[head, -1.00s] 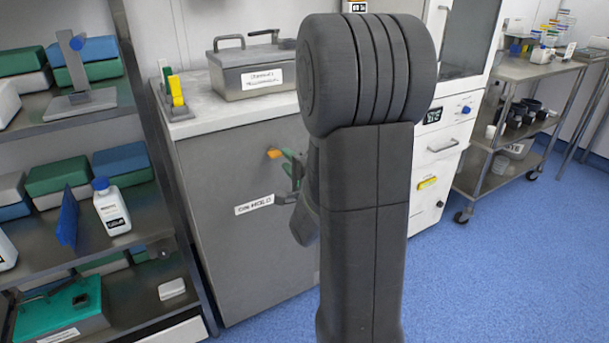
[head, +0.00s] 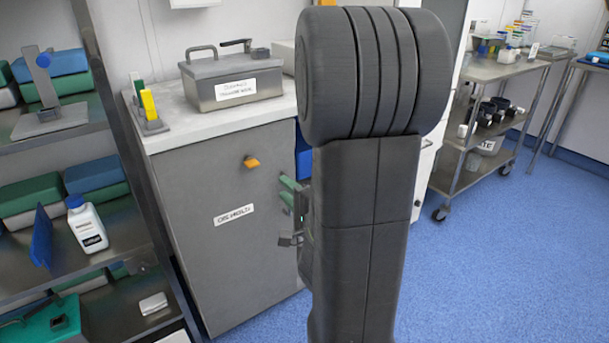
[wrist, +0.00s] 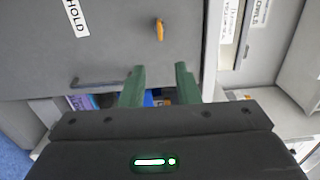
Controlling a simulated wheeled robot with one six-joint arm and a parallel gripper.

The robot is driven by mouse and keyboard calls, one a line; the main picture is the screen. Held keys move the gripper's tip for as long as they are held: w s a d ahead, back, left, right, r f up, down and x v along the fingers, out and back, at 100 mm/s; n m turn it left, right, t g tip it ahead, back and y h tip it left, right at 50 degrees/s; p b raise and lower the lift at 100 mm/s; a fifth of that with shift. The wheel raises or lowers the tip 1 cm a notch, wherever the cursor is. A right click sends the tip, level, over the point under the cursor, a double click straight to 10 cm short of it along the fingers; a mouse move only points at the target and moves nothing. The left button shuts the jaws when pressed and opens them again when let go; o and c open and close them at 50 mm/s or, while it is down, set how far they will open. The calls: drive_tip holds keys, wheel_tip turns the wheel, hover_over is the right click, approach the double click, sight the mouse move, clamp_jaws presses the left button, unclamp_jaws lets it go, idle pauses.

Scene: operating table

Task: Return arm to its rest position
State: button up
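My arm (head: 365,190) stands folded in the middle of the head view and hides much of what is behind it. My gripper (head: 290,192) shows partly at the arm's left side, in front of the grey cabinet. In the wrist view my gripper (wrist: 160,80) has two green fingers set apart, with nothing held between them. The fingers point at the grey panel with the orange knob (wrist: 160,30), and the knob lies beyond the fingertips, apart from them.
The grey cabinet (head: 215,240) with its orange knob (head: 251,162) carries a metal box (head: 232,80). Shelves with a white bottle (head: 87,225) stand at left. A wheeled cart (head: 480,130) stands at back right. Blue floor (head: 500,270) is clear at right.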

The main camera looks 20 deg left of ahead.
sight(259, 164)
drive_tip(key=b+x, duration=0.1)
drive_tip(key=x, duration=1.2)
drive_tip(key=shift+w+a+b, duration=0.25)
drive_tip(key=shift+w+b, duration=0.05)
drive_tip(key=shift+b, duration=0.1)
